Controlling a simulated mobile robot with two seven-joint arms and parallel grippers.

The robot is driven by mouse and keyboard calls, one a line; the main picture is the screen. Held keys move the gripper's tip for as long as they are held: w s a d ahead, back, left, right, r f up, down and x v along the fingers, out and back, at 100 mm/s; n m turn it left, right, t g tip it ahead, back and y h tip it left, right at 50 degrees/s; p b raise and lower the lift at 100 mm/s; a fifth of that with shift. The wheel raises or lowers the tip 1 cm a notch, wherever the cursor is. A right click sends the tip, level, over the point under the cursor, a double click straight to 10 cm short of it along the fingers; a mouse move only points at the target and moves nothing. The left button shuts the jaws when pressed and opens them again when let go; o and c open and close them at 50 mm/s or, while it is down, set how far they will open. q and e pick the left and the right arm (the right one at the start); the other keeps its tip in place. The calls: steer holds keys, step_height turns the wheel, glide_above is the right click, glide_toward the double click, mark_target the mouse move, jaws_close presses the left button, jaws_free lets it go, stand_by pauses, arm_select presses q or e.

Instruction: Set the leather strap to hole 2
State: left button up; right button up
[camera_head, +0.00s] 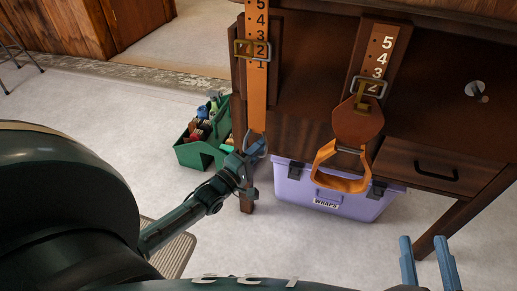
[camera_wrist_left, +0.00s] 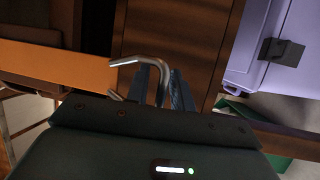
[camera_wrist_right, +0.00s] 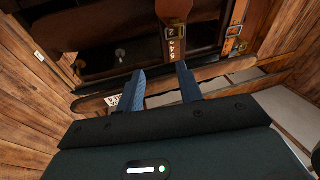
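The left orange leather strap (camera_head: 257,95) hangs with numbers 5 to 1 down its upper part. Its brass buckle (camera_head: 244,49) sits beside the 2. A bent metal bar (camera_wrist_left: 140,62) is at the strap's lower end; the rest of it is partly hidden. My left gripper (camera_head: 247,160) is at this bar, its fingers closed around it in the left wrist view. The right strap (camera_head: 384,50) shows 5 to 2, with its buckle (camera_head: 369,87) near the 2, above an orange stirrup (camera_head: 340,182). My right gripper (camera_head: 427,250) is open and empty, low at the right.
A lilac box labelled WRAPS (camera_head: 290,185) stands on the floor under the wooden rack. A green tote (camera_head: 192,156) with several items stands left of it. A drawer (camera_head: 440,166) is at the right, and a rack leg (camera_head: 447,228) stands beyond my right gripper.

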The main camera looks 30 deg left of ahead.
arm_select(q)
steer(key=shift+o, duration=0.6)
steer(key=shift+s, duration=0.1)
steer(key=p+v, duration=0.3)
steer(key=v, duration=1)
steer(key=shift+a+f, duration=0.1)
